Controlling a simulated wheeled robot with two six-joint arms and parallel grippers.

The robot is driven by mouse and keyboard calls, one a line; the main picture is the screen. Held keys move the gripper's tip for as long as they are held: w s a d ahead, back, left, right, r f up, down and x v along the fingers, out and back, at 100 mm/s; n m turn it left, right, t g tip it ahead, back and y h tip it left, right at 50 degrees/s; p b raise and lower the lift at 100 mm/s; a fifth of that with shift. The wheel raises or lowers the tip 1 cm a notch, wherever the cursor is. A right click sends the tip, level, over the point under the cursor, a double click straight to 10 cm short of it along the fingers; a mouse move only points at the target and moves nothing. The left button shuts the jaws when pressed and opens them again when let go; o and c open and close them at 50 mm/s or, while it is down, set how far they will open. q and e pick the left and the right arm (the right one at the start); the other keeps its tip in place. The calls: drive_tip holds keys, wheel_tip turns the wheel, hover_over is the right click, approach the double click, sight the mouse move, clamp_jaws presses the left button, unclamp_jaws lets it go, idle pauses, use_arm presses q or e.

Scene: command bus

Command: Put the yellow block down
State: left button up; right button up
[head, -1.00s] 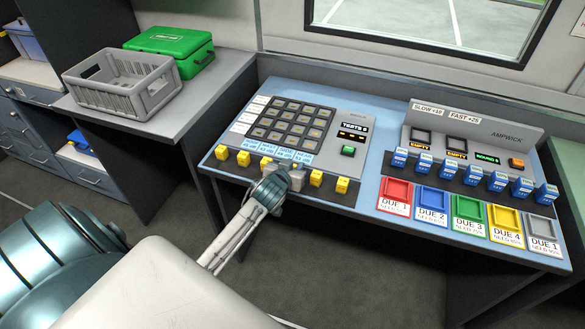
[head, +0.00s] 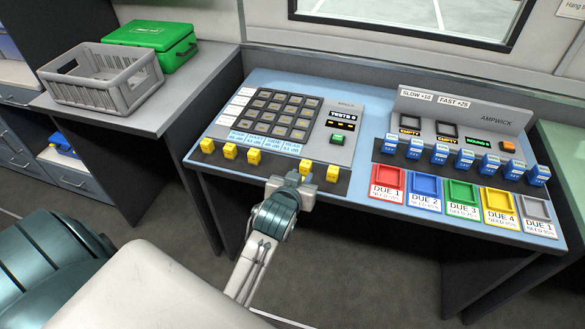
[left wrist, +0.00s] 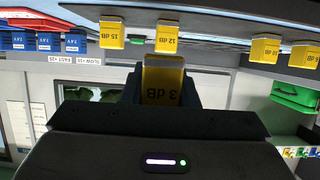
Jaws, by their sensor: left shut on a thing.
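My left gripper (head: 292,182) is shut on a yellow block (left wrist: 161,85) marked 3 dB, which shows close up between the jaws in the left wrist view. In the head view the gripper hides this block. The gripper is at the front edge of the blue-topped desk (head: 360,202), in front of a dark strip (head: 278,165) with a row of other yellow blocks. A gap shows in that row, left of the block (head: 305,167) marked 12 dB. My right gripper is not in view.
A button grid panel (head: 290,112) stands behind the strip. At right are several blue blocks (head: 440,153) and coloured trays, including a red one (head: 388,178) and a yellow one (head: 498,200). A grey crate (head: 103,80) and green case (head: 152,45) stand on the left counter.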

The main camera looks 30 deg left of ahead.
use_arm(q)
drive_tip(key=w+d+r+m+h, duration=0.2)
drive_tip(key=d+r+h, duration=0.1)
drive_tip(key=d+r, duration=0.3)
drive_tip(key=s+a+f+n+y, duration=0.2)
drive_tip(key=s+a+f+y, duration=0.1)
drive_tip(key=f, duration=0.2)
drive_tip(key=shift+s+a+f, duration=0.35)
drive_tip(key=shift+a+f, duration=0.05)
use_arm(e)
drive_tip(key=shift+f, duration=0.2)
